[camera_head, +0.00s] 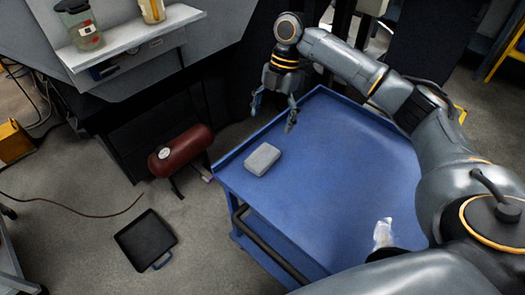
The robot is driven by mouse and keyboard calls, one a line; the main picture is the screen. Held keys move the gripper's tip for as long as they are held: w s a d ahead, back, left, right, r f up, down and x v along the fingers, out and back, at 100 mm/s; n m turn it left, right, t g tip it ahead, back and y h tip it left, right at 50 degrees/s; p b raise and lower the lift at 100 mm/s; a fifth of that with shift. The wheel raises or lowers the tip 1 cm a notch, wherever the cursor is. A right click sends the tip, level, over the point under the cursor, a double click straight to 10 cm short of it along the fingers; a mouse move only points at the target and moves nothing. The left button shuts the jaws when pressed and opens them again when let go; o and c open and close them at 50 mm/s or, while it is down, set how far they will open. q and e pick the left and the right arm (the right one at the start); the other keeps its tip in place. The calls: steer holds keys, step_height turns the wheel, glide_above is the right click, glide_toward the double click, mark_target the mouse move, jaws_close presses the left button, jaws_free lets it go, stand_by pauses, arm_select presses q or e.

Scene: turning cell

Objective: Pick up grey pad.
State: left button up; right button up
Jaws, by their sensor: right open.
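The grey pad (262,159) is a small rounded block lying flat on the blue cart top (335,170), near its left edge. My right gripper (273,115) hangs fingers down above the far left edge of the cart, beyond the pad and apart from it. Its fingers are spread and nothing is between them. No left gripper shows in this view.
A crumpled white item (383,233) lies at the cart's near right. A red tank (181,150) stands on the floor left of the cart. A black tray (146,240) lies on the floor. A shelf (130,38) with containers is upper left. The cart's middle is clear.

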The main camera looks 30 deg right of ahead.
steer(key=b, duration=0.1)
glide_above(263, 156)
steer(key=d, duration=0.2)
steer(key=f, duration=0.6)
steer(key=shift+w+a, duration=0.25)
steer(key=shift+b+x, duration=0.8)
steer(key=shift+x, duration=1.95)
arm_select(q)
steer(key=w+v, duration=0.1)
steer(key=v, duration=0.9)
steer(key=shift+r+t, duration=0.2)
steer(key=shift+t, duration=0.1)
arm_select(e)
steer(key=shift+w+d+f, duration=0.1)
steer(key=shift+w, duration=0.1)
arm_select(q)
steer(key=shift+a, duration=0.1)
arm_select(e)
steer(key=c, duration=1)
